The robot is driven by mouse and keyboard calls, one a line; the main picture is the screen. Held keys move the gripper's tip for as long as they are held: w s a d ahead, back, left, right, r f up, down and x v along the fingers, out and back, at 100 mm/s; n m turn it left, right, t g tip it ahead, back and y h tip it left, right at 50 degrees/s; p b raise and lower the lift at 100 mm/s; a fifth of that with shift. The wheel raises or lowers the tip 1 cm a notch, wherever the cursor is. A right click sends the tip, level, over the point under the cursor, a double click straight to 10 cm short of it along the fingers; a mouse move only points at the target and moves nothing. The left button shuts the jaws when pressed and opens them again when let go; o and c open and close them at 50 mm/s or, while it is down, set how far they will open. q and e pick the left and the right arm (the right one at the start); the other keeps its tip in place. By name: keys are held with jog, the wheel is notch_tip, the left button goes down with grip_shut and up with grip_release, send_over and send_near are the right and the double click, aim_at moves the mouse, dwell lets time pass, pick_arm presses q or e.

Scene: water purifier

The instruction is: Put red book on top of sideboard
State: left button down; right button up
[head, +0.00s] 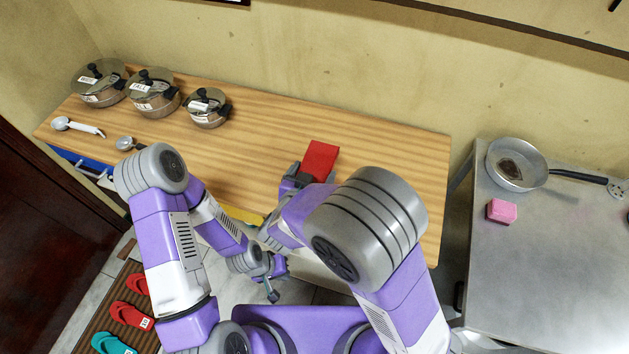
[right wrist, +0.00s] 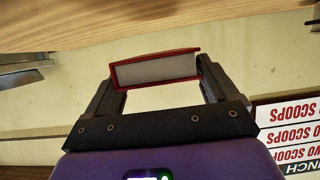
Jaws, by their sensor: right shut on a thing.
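The red book (head: 319,160) is in my right gripper (head: 306,177), over the wooden top of the sideboard (head: 390,160) near its middle. In the right wrist view the book (right wrist: 155,70) shows its red cover and pale page edge between the two fingers of my right gripper (right wrist: 157,82), which is shut on it. I cannot tell whether the book touches the wood. My left gripper (head: 271,284) is low in front of the sideboard, away from the book; its finger opening is unclear.
Three lidded pots (head: 152,93) and two scoop-like utensils (head: 78,127) stand at the sideboard's left end. A metal table (head: 560,260) at the right holds a pan (head: 517,165) and a pink block (head: 501,211). Slippers (head: 131,315) lie on a floor mat. The sideboard's right half is mostly clear.

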jog(key=shift+f, duration=0.95)
pick_arm(q)
jog(key=shift+f+b, duration=1.15)
jog(key=shift+f, duration=0.35)
pick_arm(e)
jog(key=shift+f, duration=2.1)
jog(key=shift+f, duration=0.15)
jog(key=o, duration=0.9)
jog(key=shift+s+a+r, duration=0.15)
jog(key=shift+s+r, duration=0.1)
jog(key=shift+r, duration=0.1)
pick_arm(q)
notch_tip(320, 180, up, 4)
jog(key=p, duration=0.3)
jog(key=shift+f+p, duration=0.1)
jog(key=shift+p, duration=0.25)
pick_arm(e)
jog(key=v, duration=1.1)
jog(key=shift+s, duration=0.2)
